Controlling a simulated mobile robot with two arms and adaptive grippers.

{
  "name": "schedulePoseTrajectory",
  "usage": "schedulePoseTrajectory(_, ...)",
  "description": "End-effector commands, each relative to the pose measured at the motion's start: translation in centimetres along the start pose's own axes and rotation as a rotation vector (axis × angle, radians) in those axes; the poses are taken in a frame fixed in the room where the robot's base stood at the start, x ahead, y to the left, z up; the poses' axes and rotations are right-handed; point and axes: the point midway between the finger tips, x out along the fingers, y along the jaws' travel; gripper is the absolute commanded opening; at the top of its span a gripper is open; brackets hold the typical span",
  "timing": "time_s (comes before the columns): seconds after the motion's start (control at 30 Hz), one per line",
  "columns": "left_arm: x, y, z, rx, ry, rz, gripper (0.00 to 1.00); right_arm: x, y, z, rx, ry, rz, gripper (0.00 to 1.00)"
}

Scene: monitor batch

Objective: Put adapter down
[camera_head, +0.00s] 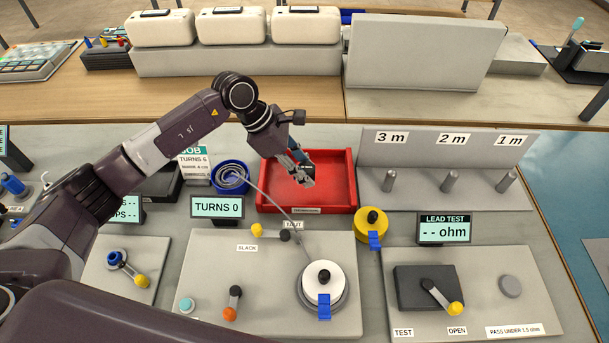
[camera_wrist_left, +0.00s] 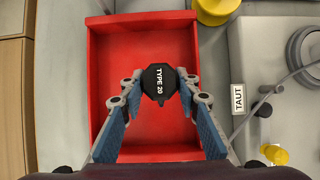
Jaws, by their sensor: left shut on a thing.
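The adapter is a small black piece (camera_wrist_left: 159,82) marked "TYPE 20" in the left wrist view. My left gripper (camera_head: 304,178) is shut on it, with the fingertips at its two sides. In the head view the adapter is a dark piece (camera_head: 307,171) between the fingers, partly hidden by them. The gripper is over the red tray (camera_head: 339,201), which is otherwise empty where it shows. The tray's red wall (camera_wrist_left: 150,20) also shows in the left wrist view. I cannot tell whether the adapter touches the tray floor. My right gripper is not in view.
A blue cup (camera_head: 230,178) with coiled cable stands left of the tray. A cable runs past the tray's front to a white spool (camera_head: 323,283). A yellow spool (camera_head: 371,225) is close to the tray's right front corner. A grey post rack (camera_head: 450,160) stands right.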

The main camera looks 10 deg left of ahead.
Motion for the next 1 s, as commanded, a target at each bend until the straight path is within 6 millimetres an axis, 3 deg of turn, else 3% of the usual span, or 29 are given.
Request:
schedulePoseTrajectory(0.2, 2.6, -0.1, -1.5, -0.002, 0.001, -0.002, 0.05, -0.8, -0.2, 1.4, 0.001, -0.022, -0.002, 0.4)
schedulePoseTrajectory(0.67, 3.3, 0.0, -1.9, 0.0, 0.0, 0.0, 0.05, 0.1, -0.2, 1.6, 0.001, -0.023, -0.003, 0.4)
schedulePoseTrajectory(0.7, 3.3, 0.0, -1.9, 0.0, 0.001, 0.0, 0.31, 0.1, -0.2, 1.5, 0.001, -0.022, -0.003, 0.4)
schedulePoseTrajectory(0.87, 3.2, 0.0, -1.9, 0.0, 0.001, 0.0, 0.47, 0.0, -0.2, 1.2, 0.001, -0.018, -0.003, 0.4)
schedulePoseTrajectory(1.0, 3.2, 0.0, -1.9, 0.0, 0.001, -0.001, 0.47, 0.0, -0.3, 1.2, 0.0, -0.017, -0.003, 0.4)
